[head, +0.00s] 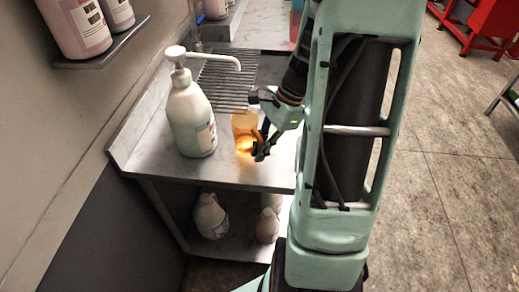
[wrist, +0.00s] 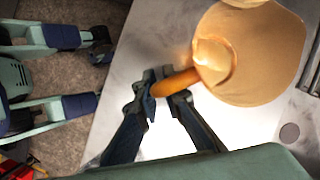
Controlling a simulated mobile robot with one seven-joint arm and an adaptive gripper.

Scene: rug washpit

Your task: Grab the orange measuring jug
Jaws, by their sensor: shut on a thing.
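The orange measuring jug (head: 244,124) stands on the grey worktop in the head view, to the right of a white pump bottle. My gripper (head: 262,148) is at its right side and partly covers it. In the wrist view the jug (wrist: 262,60) is seen from above at the upper right. Its orange handle (wrist: 178,82) reaches toward my gripper (wrist: 165,84), whose two fingers are shut on the handle. The jug's base is hard to make out in both views.
The pump bottle (head: 191,115) stands close on the left. A slatted drain rack (head: 228,78) lies behind the jug. Bottles (head: 210,216) stand on the shelf below. A wall shelf (head: 100,45) holds more bottles at upper left. The floor at right is open, with red equipment (head: 480,25) beyond.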

